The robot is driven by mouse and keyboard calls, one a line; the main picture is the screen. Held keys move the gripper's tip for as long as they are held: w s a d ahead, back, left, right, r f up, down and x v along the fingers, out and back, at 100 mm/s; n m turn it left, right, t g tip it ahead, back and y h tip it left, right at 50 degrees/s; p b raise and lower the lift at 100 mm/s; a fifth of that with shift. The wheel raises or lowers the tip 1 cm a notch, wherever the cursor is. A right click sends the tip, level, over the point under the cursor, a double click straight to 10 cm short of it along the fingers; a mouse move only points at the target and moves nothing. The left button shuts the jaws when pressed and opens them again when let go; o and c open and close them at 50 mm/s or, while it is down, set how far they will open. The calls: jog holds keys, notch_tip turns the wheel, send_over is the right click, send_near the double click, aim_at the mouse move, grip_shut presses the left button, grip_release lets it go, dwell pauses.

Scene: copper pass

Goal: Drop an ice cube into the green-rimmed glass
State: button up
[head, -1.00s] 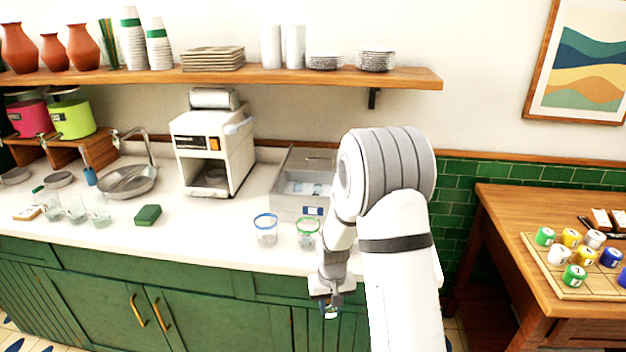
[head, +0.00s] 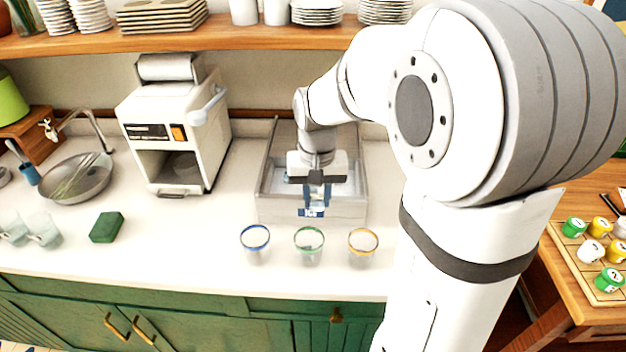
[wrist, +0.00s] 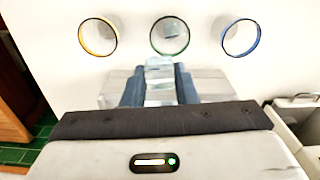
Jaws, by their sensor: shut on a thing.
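The green-rimmed glass (head: 309,257) stands upright on the counter, between a blue-rimmed glass (head: 256,255) and an orange-rimmed glass (head: 362,258). In the wrist view its green rim (wrist: 169,52) is at the top middle, and I see no ice inside. My gripper (head: 316,205) points down over the front part of the steel ice bin (head: 345,212), behind the glasses. It is shut on a pale, clear ice cube (wrist: 159,72), which shows between the blue fingers in the wrist view. My gripper hides part of the bin's inside.
A white machine (head: 176,135) and a round sink (head: 77,178) are to the left. A green sponge (head: 107,227) and clear glasses (head: 42,230) lie left on the counter. A shelf (head: 230,36) with dishes runs above. The counter in front of the bin is otherwise clear.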

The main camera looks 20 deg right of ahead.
notch_tip(320, 180, down, 6)
jog(key=b, duration=0.4)
jog(key=o, duration=1)
notch_tip(320, 180, up, 8)
jog(key=shift+s+b, duration=0.1)
jog(key=shift+b, duration=0.4)
